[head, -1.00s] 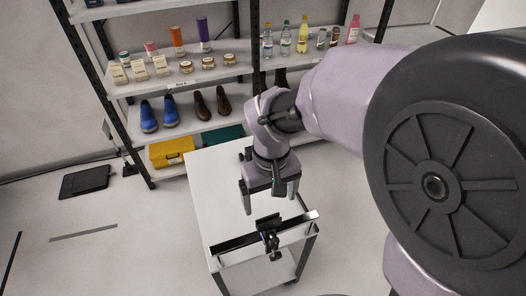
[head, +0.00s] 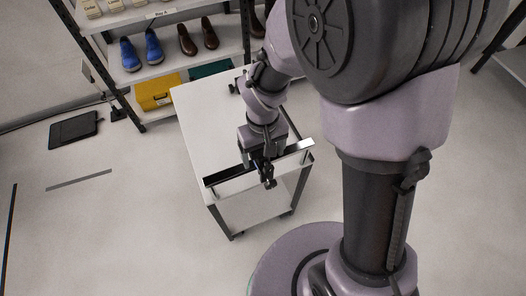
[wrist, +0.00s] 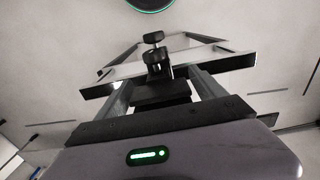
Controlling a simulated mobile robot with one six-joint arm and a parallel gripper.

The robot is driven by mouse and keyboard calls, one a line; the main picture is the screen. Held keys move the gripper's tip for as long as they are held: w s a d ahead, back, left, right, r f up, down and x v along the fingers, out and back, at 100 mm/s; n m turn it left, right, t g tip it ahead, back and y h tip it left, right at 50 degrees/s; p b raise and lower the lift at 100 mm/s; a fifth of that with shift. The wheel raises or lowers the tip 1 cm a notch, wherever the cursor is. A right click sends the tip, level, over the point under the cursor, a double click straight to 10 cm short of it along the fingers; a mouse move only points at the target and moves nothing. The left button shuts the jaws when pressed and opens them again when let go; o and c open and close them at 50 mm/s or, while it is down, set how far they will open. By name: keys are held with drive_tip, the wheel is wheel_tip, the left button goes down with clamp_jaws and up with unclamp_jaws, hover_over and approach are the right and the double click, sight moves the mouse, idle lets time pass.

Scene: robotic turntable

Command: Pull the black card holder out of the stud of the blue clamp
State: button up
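The clamp (head: 267,176) looks mostly dark and sits on the rail at the near end of the white cart; it shows more clearly in the wrist view (wrist: 156,60). A dark flat piece, which looks like the black card holder (wrist: 160,92), is just below the clamp in the wrist view. My gripper (wrist: 162,92) is open, with one finger on each side of the card holder and a visible gap to both. In the head view my gripper (head: 262,152) is down at the rail and hides the card holder. The stud is not clear.
The rail (head: 225,177) runs across the near end of the white cart (head: 197,108). The cart top is mostly bare. A shelf behind holds blue shoes (head: 152,45), brown shoes and a yellow case (head: 157,93). A black flat object (head: 75,128) lies on the floor at left.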

drive_tip(key=c, duration=1.3)
drive_tip(key=shift+r+p, duration=2.4)
drive_tip(key=shift+r, duration=0.55)
drive_tip(key=shift+f, duration=0.1)
